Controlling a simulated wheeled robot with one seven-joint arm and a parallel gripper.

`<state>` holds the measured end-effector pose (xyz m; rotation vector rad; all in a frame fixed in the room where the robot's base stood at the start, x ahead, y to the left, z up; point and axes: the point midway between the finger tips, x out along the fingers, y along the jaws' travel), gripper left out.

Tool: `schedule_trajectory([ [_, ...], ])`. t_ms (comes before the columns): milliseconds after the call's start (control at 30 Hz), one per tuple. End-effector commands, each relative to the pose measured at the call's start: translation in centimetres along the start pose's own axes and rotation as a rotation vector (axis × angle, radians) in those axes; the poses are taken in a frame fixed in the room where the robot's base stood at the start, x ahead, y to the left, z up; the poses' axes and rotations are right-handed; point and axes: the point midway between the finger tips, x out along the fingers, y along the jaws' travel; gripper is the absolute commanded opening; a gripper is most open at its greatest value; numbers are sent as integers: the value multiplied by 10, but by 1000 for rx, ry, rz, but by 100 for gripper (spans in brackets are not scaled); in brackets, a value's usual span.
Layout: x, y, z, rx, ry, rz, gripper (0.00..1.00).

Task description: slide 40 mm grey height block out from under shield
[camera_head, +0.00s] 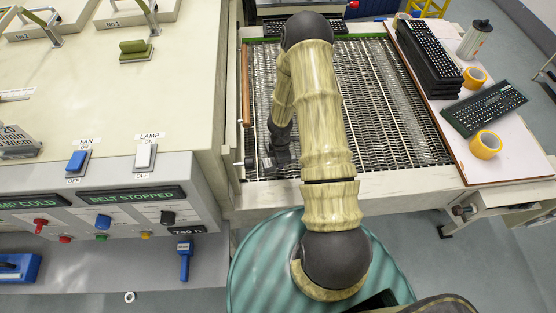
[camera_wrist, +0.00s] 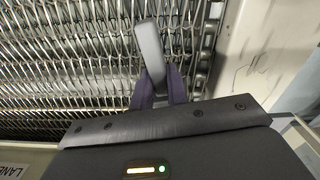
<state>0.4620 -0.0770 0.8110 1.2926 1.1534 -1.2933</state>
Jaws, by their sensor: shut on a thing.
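A grey block (camera_wrist: 149,45) shows in the wrist view as a narrow bar standing out between my fingers. My gripper (camera_wrist: 158,80) has its two purple fingers shut on the near end of this block. The block is over the wire mesh belt (camera_wrist: 70,60); I cannot tell whether it touches the belt. In the head view my gripper (camera_head: 272,161) is low at the belt's near left corner, and the block is not clear there. I cannot make out the edge of the shield over the block in either view.
The cream machine housing (camera_head: 185,115) stands left of the belt, with a control panel (camera_head: 110,205) in front. A copper-coloured rod (camera_head: 246,85) runs along the belt's left edge. Keyboards (camera_head: 485,107) and tape rolls (camera_head: 486,145) lie on the board at right. The belt's middle is clear.

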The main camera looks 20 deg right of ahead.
Motion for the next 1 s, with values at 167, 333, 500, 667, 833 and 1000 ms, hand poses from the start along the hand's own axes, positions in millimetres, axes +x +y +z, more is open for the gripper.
schedule_trajectory([
  [167,-3,0,0,0,0,0,0],
  [333,-12,0,0,0,0,0,0],
  [500,-20,0,0,-1,0,0,0],
  [667,-28,0,0,-1,0,0,0],
  [833,-36,0,0,0,0,0,0],
  [1000,-44,0,0,0,0,0,0],
])
